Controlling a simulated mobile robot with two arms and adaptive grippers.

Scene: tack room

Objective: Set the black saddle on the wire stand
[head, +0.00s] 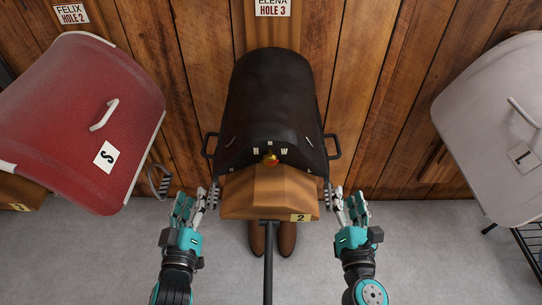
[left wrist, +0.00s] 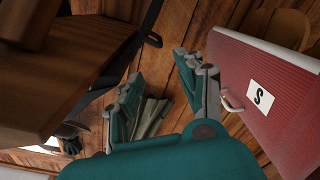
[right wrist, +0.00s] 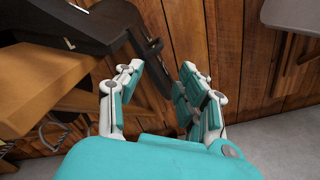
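The black saddle (head: 270,95) sits on a wooden rack (head: 268,195) marked 2, in the middle of the head view. It has a black handle on its left side (head: 209,146) and another on its right (head: 334,147). In the right wrist view the saddle (right wrist: 90,30) is at upper left. My left gripper (head: 188,200) is open and empty, below the left handle and apart from it. My right gripper (head: 350,203) is open and empty, below the right handle. Black wirework (head: 529,243) shows partly at the right edge; I cannot tell whether it is the wire stand.
A red saddle (head: 80,110) marked S is at left, and a pale grey saddle (head: 495,120) marked L at right. A wood plank wall (head: 380,60) stands behind. Brown boots (head: 287,238) stand under the rack. The grey floor (head: 430,260) is clear at right front.

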